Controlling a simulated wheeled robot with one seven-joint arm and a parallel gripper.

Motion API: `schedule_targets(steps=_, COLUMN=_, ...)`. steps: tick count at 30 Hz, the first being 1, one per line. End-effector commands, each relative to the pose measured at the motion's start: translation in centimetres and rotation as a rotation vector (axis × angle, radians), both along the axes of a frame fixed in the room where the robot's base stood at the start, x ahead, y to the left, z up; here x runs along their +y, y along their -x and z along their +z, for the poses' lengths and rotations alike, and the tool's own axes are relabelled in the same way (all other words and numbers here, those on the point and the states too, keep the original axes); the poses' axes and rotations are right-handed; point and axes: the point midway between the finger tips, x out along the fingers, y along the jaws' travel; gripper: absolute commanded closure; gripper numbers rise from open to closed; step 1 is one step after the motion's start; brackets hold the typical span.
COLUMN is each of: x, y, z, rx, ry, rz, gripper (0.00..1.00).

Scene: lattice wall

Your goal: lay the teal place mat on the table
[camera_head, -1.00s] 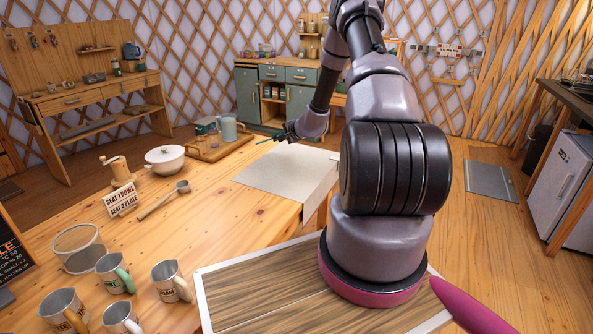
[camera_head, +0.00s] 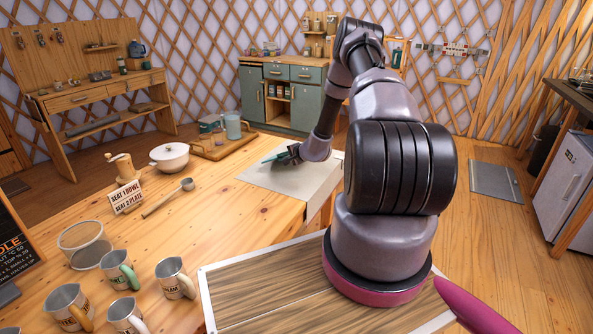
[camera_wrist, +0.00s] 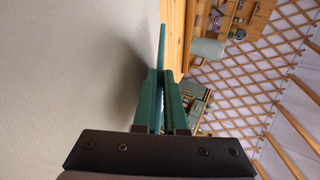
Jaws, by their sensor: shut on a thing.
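The teal place mat (camera_head: 275,157) shows as a small teal piece sticking out to the left of my gripper (camera_head: 290,153) in the head view. In the wrist view it is a thin teal strip (camera_wrist: 162,47), seen nearly edge-on. My gripper (camera_wrist: 161,85) is shut on it, and the green fingers hide part of it. The mat is held low over a pale cloth (camera_head: 265,177) on the wooden table (camera_head: 225,215). A dark shadow falls on the pale surface beside the fingers. I cannot tell whether the mat touches the cloth.
The table's middle is clear.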

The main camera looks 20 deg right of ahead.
Motion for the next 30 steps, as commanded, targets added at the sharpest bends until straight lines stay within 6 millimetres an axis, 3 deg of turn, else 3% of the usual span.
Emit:
schedule_targets(steps=5, x=0.0, y=0.0, z=0.0, rx=-0.001, ry=0.000, rz=0.000, gripper=1.00)
schedule_targets(steps=6, x=0.0, y=0.0, z=0.0, rx=0.000, ry=0.000, rz=0.000, gripper=0.76)
schedule_targets(steps=7, x=0.0, y=0.0, z=0.0, rx=0.000, ry=0.000, rz=0.000, gripper=0.71)
schedule_targets(steps=17, x=0.0, y=0.1, z=0.1, rx=0.000, ry=0.000, rz=0.000, gripper=0.71)
schedule_targets(steps=30, x=-1.4, y=4.2, z=2.5, rx=0.000, ry=0.000, rz=0.001, gripper=0.71)
